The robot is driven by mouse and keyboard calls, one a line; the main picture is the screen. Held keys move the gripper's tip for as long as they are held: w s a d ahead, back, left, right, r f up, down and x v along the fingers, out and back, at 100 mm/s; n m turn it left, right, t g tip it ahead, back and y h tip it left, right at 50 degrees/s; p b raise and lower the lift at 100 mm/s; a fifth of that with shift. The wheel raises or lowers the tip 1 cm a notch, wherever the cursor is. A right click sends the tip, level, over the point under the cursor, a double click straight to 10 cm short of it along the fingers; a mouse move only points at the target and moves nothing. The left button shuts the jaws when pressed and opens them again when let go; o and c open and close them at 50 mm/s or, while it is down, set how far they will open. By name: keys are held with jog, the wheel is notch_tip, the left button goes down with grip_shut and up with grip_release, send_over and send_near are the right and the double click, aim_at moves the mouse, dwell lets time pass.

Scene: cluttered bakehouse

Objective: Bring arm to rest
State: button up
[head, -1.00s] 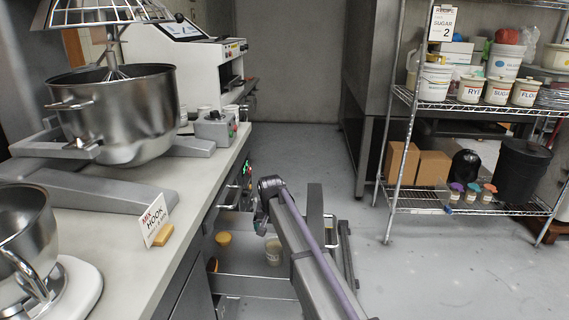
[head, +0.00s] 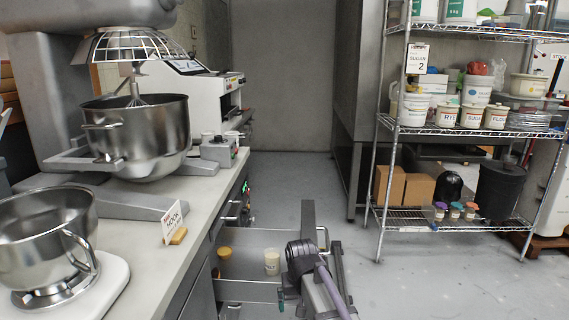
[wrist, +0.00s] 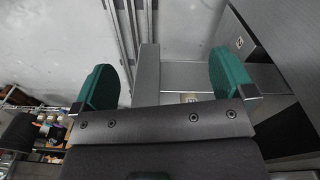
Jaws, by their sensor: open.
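My gripper (wrist: 164,85) is open in the wrist view, its two green finger pads wide apart with nothing held between them. In the head view my arm is folded low at the bottom centre, in front of the open drawer. A bit of green finger (head: 281,294) shows there beside the arm; the rest of the gripper is hidden. The drawer (head: 245,284) holds a yellow-lidded jar (head: 224,254) and a pale tub (head: 272,262). Part of a pale container (wrist: 190,98) shows beyond the gripper's edge in the wrist view.
The counter (head: 135,238) on the left carries a large mixer bowl (head: 145,125), a smaller bowl (head: 45,240) and a HOOK sign (head: 172,221). A wire shelf (head: 410,219) with tubs and boxes stands at the right. The floor between them is clear.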

jog(key=s+d+m, duration=0.1)
jog(key=s+d, duration=0.5)
jog(key=s, duration=0.3)
jog(key=s+d, duration=0.6)
jog(key=s, duration=0.3)
notch_tip(320, 180, up, 23)
jog(key=w+p, duration=0.1)
jog(key=p, duration=2.2)
jog(key=shift+w+d+m+g, duration=0.25)
jog(key=shift+d+m+g, duration=0.05)
jog(key=shift+d, duration=0.05)
